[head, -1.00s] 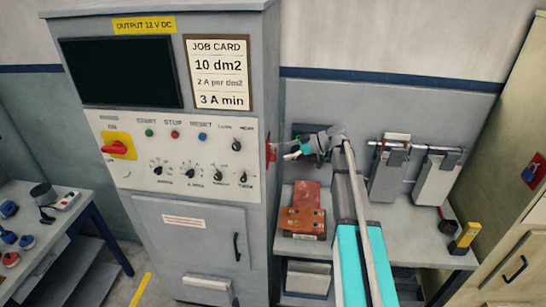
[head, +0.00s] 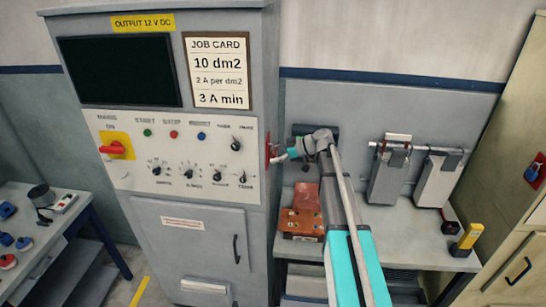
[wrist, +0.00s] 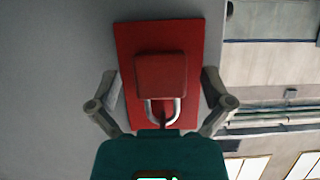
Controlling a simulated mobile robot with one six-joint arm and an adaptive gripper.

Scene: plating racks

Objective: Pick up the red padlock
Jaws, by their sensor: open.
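The red padlock (wrist: 161,76) fills the middle of the wrist view, a square body with a pale shackle. It is in front of a red plate (wrist: 126,45) on a grey panel. My gripper (wrist: 160,80) is open, with one finger on each side of the padlock. I cannot tell whether the fingers touch it. In the head view my gripper (head: 279,156) is at the right side of the grey cabinet, by the red plate (head: 268,150). The padlock cannot be made out clearly there.
The grey control cabinet (head: 200,230) stands left of my arm. A bench (head: 400,235) behind my arm holds a copper-coloured block (head: 302,222), metal racks (head: 388,180) and a yellow-handled tool (head: 467,238). A table at left (head: 55,235) carries blue and red items.

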